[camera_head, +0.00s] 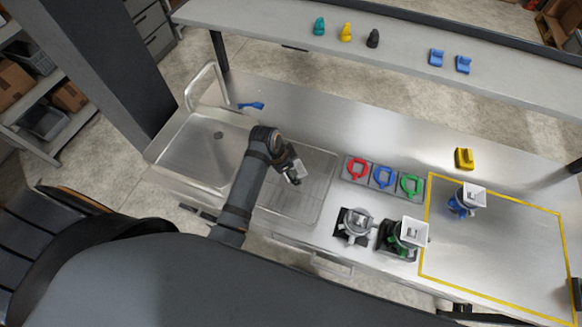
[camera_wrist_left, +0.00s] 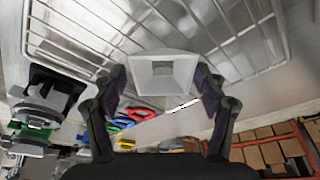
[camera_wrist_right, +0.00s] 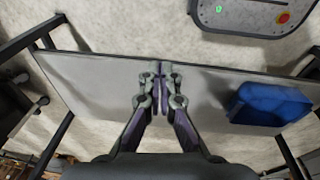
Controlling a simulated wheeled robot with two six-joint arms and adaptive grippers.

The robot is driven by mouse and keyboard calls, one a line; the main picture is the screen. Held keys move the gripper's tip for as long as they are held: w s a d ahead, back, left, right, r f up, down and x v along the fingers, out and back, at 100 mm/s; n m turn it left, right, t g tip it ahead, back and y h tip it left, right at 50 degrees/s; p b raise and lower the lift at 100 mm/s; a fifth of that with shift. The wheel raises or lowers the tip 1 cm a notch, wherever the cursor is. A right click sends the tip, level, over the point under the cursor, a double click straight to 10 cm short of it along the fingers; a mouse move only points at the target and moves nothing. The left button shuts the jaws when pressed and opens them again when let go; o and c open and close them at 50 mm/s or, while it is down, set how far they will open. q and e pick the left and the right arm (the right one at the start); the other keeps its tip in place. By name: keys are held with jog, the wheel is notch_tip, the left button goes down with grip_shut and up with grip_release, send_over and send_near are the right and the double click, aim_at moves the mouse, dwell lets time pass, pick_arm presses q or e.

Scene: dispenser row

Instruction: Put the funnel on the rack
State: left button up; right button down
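A white square funnel (camera_wrist_left: 165,72) is between the fingers of my left gripper (camera_wrist_left: 163,82). Its rim touches or nearly touches both finger pads. In the head view my left gripper (camera_head: 292,174) and the funnel (camera_head: 299,167) are over the wire rack (camera_head: 312,200) beside the sink. The rack's wires (camera_wrist_left: 85,40) show behind the funnel in the left wrist view. Whether the funnel touches the wires is unclear. My right gripper (camera_wrist_right: 160,72) is shut and empty, fingertips together; it is not clearly seen in the head view.
Red, blue and green rings (camera_head: 383,177) lie right of the rack. A grey dispenser (camera_head: 355,224) and a green dispenser (camera_head: 403,243) with a white funnel stand in front. A blue dispenser (camera_head: 459,206) with a funnel stands inside the yellow outline. A yellow block (camera_head: 464,158) is behind it.

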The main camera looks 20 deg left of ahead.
pick_arm(q)
jog(key=shift+o, duration=0.5)
jog(key=shift+s+r, duration=0.1)
jog(key=shift+s, duration=0.05)
jog(key=shift+w, duration=0.3)
jog(key=b+v, duration=0.1)
jog(key=v, duration=0.2)
jog(key=shift+a, duration=0.1)
jog(key=b+v, duration=0.2)
jog(key=v, duration=0.7)
pick_arm(e)
jog(key=s+f, duration=0.2)
jog(key=f, duration=0.1)
jog(key=shift+s+f, duration=0.15)
jog(key=shift+s, duration=0.25)
jog(key=shift+w, duration=0.2)
pick_arm(q)
jog(key=shift+s, duration=0.1)
